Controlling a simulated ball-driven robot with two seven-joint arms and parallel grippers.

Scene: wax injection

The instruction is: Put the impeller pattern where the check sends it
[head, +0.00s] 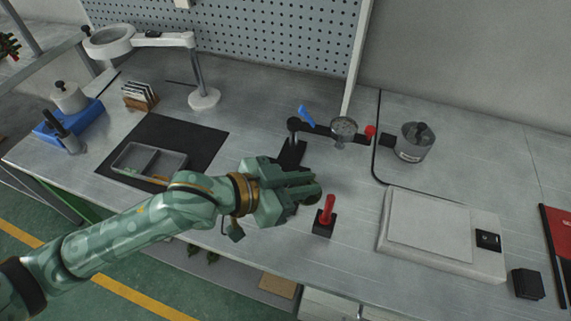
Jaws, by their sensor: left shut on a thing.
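My left gripper (312,190) reaches in from the left over the middle of the bench. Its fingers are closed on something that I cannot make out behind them. No impeller pattern can be made out in this view. A red upright piece on a black block (325,223) stands just right of and below the fingertips, apparently apart from them. A white flat scale-like device (430,225) with a small dark display lies farther right. A grey divided tray (148,162) lies on a black mat (180,130) at the left. My right gripper is not in view.
A black-armed fixture (293,126) with a blue lever and round grey disc (343,128) stands behind the gripper. A metal pot (413,145) is right of it. A magnifier lamp (203,97) stands at the back left. A black block (527,284) is at the right.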

